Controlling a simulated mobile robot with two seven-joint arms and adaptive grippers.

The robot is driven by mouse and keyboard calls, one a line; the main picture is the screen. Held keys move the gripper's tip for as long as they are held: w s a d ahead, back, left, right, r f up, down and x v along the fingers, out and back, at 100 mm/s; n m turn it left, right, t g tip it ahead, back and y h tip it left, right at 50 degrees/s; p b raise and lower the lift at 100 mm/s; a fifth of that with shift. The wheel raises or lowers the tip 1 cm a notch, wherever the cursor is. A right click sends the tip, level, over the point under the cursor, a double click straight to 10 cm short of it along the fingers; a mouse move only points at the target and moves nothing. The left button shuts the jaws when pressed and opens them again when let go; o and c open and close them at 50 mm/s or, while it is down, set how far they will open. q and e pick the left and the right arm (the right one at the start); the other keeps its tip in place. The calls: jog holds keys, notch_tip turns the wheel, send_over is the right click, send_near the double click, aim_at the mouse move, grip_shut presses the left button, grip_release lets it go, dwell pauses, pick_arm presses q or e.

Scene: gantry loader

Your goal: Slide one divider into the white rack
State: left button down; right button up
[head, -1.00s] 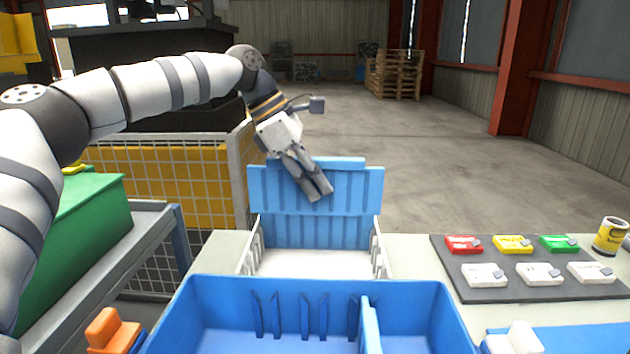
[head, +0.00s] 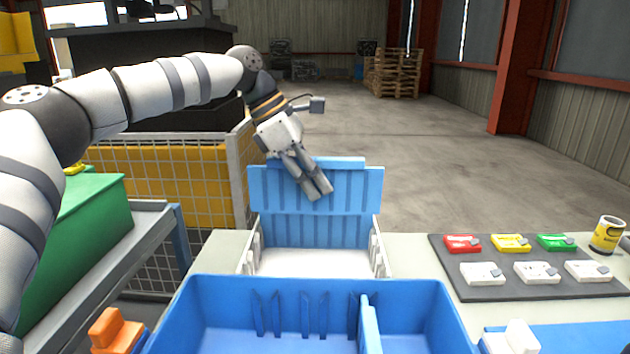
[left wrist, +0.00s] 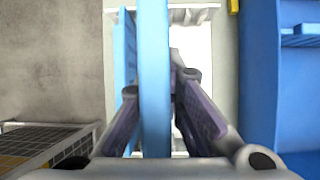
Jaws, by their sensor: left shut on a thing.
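My left gripper (head: 319,192) is shut on a ribbed blue divider (head: 350,187). It holds the divider upright over the white rack (head: 315,264), and the left wrist view also shows the divider (left wrist: 154,60) edge-on between my fingers. A second blue divider (head: 290,231) shows below and behind it at the rack's far end. It also shows in the left wrist view (left wrist: 121,50), left of the held one and apart from it. The held divider's lower edge appears above the rack floor; contact with the rack's slots cannot be told. My right gripper is out of view.
A blue bin (head: 240,287) stands in front of the rack, with an upright blue partition (head: 369,325) inside. A dark mat (head: 450,275) with several coloured and white parts lies at right, near a yellow can (head: 607,234). A yellow mesh fence (head: 160,180) and green box (head: 85,225) are at left.

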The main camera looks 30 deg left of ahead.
aim_at(315, 206)
pick_arm(q)
jog(key=shift+r, duration=0.1)
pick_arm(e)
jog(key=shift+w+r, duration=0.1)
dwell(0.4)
